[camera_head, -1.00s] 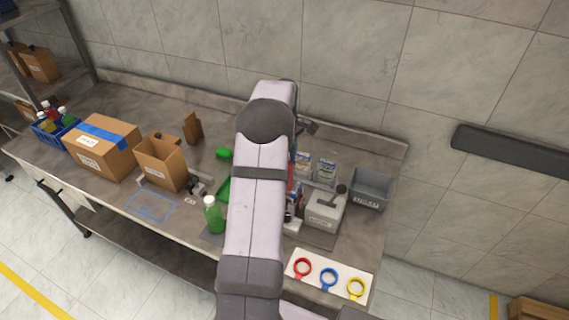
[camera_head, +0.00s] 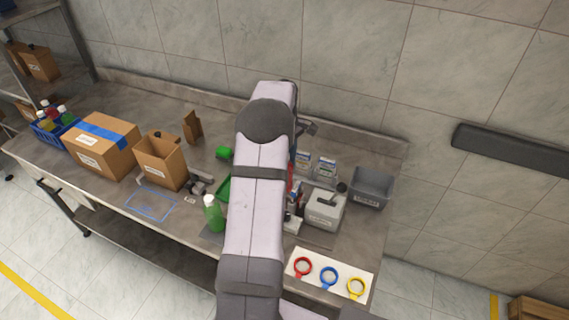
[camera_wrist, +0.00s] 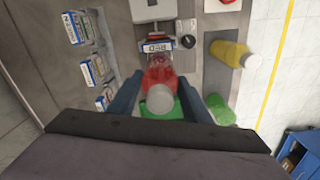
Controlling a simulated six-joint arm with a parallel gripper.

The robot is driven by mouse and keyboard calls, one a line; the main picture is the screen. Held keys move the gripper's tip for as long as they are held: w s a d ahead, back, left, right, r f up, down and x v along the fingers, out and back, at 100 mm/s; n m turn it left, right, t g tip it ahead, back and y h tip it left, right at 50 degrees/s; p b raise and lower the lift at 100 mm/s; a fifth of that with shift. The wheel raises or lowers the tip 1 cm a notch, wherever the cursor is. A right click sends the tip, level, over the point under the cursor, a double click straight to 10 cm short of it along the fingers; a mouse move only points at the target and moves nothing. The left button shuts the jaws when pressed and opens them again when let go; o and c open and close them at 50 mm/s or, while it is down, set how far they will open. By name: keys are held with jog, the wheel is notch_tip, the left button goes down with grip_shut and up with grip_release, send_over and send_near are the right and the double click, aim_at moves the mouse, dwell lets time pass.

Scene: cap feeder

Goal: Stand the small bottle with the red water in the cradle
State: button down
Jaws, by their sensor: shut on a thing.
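The small bottle with the red water (camera_wrist: 159,73) shows in the wrist view, its white cap towards the camera. My gripper (camera_wrist: 160,103) is shut on it, with a dark blue finger on each side. A white plate marked RED (camera_wrist: 157,45) is at the bottle's far end; I cannot tell whether it belongs to the bottle or to the cradle. The cradle itself I cannot make out for sure. In the head view my arm hides the gripper and most of the space around it.
A yellow bottle (camera_wrist: 229,53) lies to the right in the wrist view. The head view shows a green bottle (camera_head: 214,216), a grey machine (camera_head: 325,212), a grey bin (camera_head: 370,190) and a white board with coloured rings (camera_head: 318,263). An open carton (camera_head: 160,165) stands left.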

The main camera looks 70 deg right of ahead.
jog(key=shift+f+b, duration=0.45)
jog(key=shift+f, duration=0.5)
jog(key=shift+f, duration=0.15)
jog(key=shift+f+b, duration=1.3)
jog(key=shift+f, duration=0.95)
jog(key=shift+f, duration=0.2)
jog(key=shift+f+b, duration=0.5)
jog(key=shift+f, duration=0.25)
jog(key=c, duration=0.9)
grip_release()
jog(key=c, duration=0.3)
